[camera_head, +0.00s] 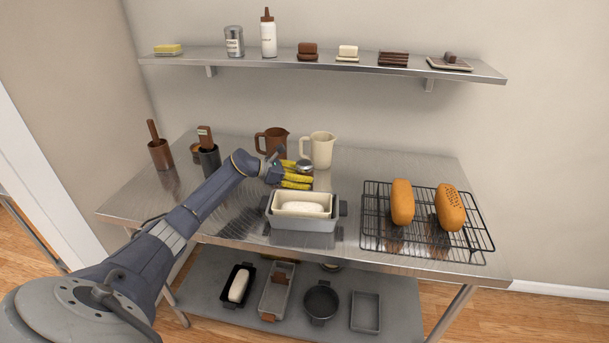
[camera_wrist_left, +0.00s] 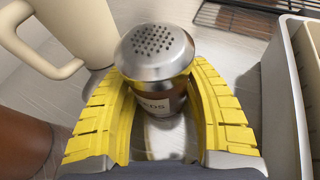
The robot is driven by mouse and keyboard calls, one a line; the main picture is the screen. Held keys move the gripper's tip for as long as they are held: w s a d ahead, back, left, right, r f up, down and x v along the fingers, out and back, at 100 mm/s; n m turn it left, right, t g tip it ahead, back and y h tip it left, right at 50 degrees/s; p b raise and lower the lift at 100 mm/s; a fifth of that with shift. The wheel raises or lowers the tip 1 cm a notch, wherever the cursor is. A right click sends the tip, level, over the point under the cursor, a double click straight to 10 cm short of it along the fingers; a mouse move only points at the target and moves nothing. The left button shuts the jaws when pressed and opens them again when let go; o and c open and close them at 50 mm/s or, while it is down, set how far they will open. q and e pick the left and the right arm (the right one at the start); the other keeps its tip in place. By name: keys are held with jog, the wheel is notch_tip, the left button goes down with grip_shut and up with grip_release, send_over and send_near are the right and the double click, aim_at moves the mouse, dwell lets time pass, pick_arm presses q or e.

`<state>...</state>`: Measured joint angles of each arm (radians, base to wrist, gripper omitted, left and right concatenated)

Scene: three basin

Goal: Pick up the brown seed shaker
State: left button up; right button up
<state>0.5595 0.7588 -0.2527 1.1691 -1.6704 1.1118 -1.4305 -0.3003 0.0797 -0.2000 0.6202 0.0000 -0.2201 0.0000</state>
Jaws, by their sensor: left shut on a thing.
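The brown seed shaker (camera_wrist_left: 158,75) has a perforated silver lid and a brown body with partly hidden lettering. It stands upright between the yellow fingers of my left gripper (camera_wrist_left: 160,105), which is shut on it. In the head view the silver lid of the shaker (camera_head: 304,166) shows just beyond the yellow fingers of my left gripper (camera_head: 296,176). Most of its body is hidden there by the fingers. Its base seems to be at the table's height, but I cannot tell if it touches. My right gripper is not in view.
A cream pitcher (camera_head: 320,150) and a brown pitcher (camera_head: 272,141) stand close behind the shaker. A grey basin (camera_head: 302,225) holding a cream loaf pan (camera_head: 302,197) is in front. A wire rack (camera_head: 428,237) with two loaves is at right. A shelf (camera_head: 320,62) spans the wall above.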

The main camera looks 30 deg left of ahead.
pick_arm(q)
jog(key=shift+r, duration=0.1)
notch_tip(320, 180, up, 20)
dwell(0.7)
